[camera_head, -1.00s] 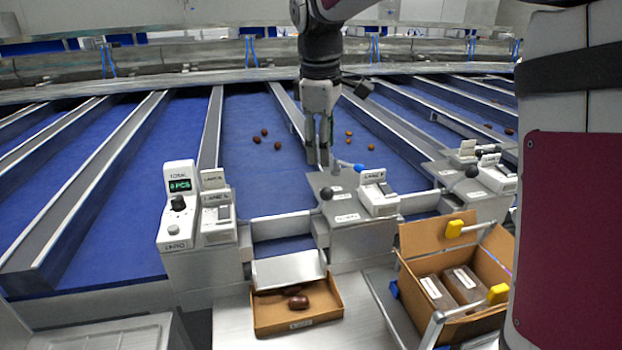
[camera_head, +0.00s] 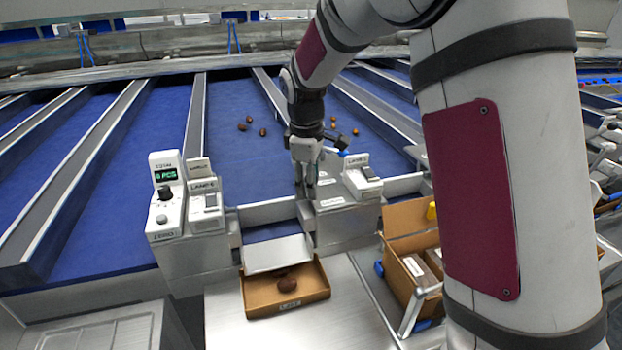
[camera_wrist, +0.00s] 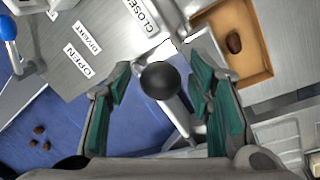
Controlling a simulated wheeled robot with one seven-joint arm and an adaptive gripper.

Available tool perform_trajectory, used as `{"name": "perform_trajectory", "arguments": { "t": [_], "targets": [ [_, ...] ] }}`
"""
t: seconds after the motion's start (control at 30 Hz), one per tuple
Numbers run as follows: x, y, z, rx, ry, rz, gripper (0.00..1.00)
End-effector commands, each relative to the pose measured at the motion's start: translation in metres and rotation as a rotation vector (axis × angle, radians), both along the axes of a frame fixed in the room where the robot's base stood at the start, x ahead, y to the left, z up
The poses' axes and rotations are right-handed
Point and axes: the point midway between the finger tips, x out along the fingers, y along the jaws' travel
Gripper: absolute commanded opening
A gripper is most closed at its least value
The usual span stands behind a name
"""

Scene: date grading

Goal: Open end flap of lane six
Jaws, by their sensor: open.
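My gripper (camera_head: 306,190) is open and points down over the metal housing at the end of the lane marked LANE 6. In the wrist view, a black ball knob (camera_wrist: 160,80) on a metal lever sits between the open fingers (camera_wrist: 160,100), and no grip on it shows. The labels OPEN, DIVERT and CLOSED lie on the plate (camera_wrist: 105,25) beside it. In the head view my gripper hides the knob.
The LANE 6 switch box (camera_head: 206,208) and the counter with the green display (camera_head: 166,195) stand left. The lane 7 box (camera_head: 362,180) and a blue-tipped lever (camera_wrist: 10,28) are close by. An open carton (camera_head: 410,215) stands right. Several dates (camera_head: 262,132) lie on the blue belt.

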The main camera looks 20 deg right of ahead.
Motion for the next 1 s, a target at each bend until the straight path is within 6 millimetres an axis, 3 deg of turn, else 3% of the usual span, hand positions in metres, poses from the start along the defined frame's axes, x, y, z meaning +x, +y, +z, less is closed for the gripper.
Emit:
{"name": "perform_trajectory", "arguments": {
  "t": [0.27, 0.47, 0.5, 1.0],
  "targets": [
    [0.000, 0.000, -0.001, 0.000, 0.000, 0.000, 0.47],
    [0.000, 0.000, -0.001, 0.000, 0.000, 0.000, 0.02],
    [0.000, 0.000, -0.001, 0.000, 0.000, 0.000, 0.00],
    [0.011, 0.001, 0.003, 0.001, 0.082, -0.001, 0.00]
  ]
}}
